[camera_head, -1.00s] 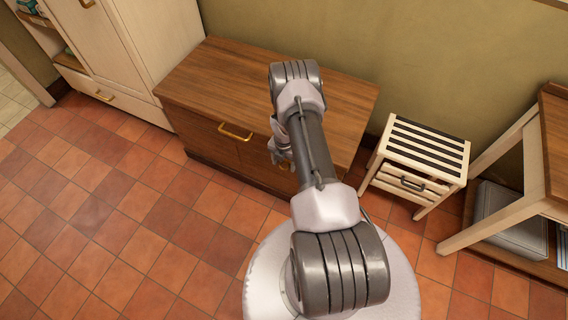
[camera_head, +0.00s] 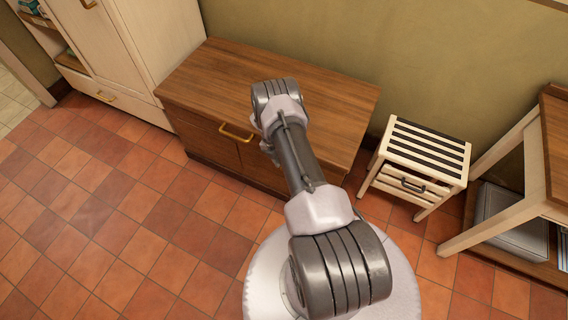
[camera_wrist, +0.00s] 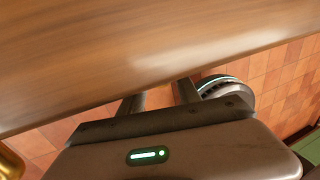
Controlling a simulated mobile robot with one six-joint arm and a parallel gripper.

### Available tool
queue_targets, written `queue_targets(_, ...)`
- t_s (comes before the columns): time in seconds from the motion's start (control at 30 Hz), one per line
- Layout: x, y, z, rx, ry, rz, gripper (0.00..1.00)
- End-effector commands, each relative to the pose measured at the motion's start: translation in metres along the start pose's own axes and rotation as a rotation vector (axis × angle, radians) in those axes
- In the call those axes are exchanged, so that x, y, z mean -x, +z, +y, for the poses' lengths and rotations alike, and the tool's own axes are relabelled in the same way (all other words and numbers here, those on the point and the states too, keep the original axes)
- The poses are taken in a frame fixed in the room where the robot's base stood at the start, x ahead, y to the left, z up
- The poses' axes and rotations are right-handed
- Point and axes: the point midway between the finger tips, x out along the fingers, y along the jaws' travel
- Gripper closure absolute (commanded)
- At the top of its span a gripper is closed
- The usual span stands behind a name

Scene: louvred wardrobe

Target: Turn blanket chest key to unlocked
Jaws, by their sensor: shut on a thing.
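The blanket chest (camera_head: 200,80) is a brown wooden chest against the wall, with a brass handle (camera_head: 236,132) on its front. In the wrist view its lid edge (camera_wrist: 150,60) crosses the picture, and the brass handle (camera_wrist: 8,162) shows at the lower left corner. My gripper (camera_wrist: 160,92) is at the chest's front, its fingertips passing out of sight under the lid edge. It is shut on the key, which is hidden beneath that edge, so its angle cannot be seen. In the head view my arm covers most of the gripper.
A cream wardrobe (camera_head: 135,45) stands to the left of the chest. A small slatted stand (camera_head: 425,150) with a drawer stands to the right, and a wooden bench (camera_head: 535,150) is at the far right. The tiled floor (camera_head: 120,210) in front is clear.

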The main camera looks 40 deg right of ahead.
Motion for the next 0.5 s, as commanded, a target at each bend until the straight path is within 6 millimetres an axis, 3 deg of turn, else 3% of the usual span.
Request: queue_targets(0.5,-0.0016,-0.0003,0.0068,0.000,-0.235,0.000,1.00)
